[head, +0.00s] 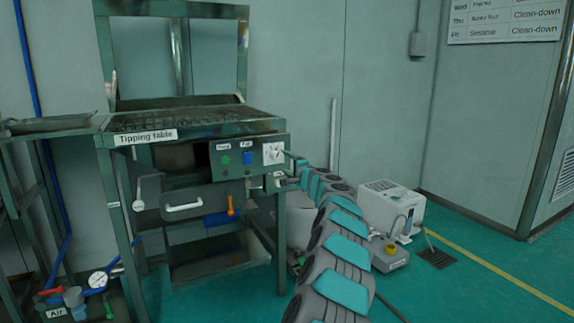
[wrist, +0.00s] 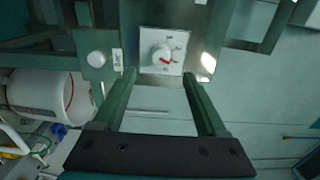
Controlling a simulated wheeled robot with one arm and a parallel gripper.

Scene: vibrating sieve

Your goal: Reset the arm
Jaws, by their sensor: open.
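My gripper (wrist: 159,74) is open and empty in the wrist view, its two green fingers spread apart. Their tips point at a white plate (wrist: 152,66) with a round knob (wrist: 163,53) that has a red mark. In the head view my arm reaches from the lower middle up to the control panel (head: 228,176) of the tipping table. My gripper (head: 287,165) is there, just right of the white dial plate (head: 273,153). The fingertips look close to the plate; I cannot tell whether they touch it.
The tipping table (head: 190,125) stands left of my arm. A white machine (head: 390,205) is on the floor to the right. Green floor (head: 470,285) is open at the lower right.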

